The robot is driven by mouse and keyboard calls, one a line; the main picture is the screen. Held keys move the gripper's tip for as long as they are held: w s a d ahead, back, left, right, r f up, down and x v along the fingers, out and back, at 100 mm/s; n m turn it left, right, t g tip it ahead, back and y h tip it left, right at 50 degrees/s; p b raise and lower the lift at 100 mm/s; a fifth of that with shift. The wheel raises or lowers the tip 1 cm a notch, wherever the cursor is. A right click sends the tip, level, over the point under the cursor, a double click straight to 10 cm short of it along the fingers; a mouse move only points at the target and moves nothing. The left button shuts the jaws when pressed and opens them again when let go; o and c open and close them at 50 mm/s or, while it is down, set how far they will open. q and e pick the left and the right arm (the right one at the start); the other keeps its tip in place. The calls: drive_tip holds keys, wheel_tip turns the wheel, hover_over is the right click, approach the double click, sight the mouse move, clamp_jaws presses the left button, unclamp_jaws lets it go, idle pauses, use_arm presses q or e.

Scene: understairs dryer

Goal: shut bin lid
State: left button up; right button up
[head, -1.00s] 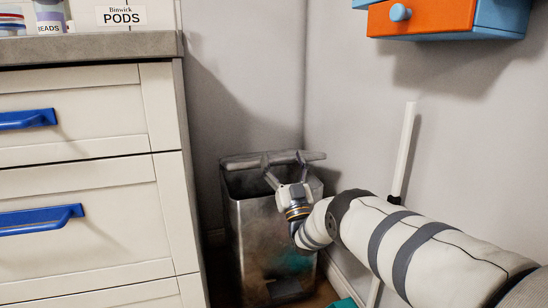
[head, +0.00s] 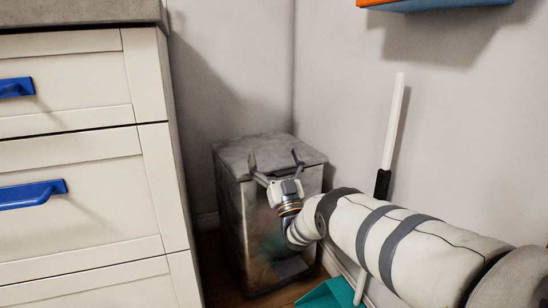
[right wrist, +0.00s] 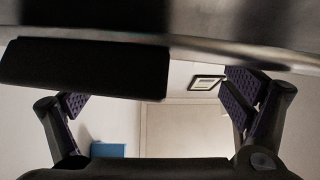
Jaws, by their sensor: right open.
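The grey metal bin (head: 238,225) stands in the corner beside the drawers. Its lid (head: 243,148) lies flat across the top, with no opening visible. In the right wrist view my right gripper (right wrist: 158,102) is open below a metal surface, with a dark flat piece near the left finger. I cannot tell whether the fingers touch the lid. My left gripper is not in view.
White drawers (head: 80,190) with blue handles (head: 30,195) stand close left of the bin. A teal dustpan (head: 325,294) lies on the floor at right, and a white pole (head: 394,120) leans on the wall. An orange and blue cabinet (head: 430,5) hangs above.

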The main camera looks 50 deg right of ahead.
drive_tip(key=v, duration=1.2)
drive_tip(key=shift+r, duration=0.1)
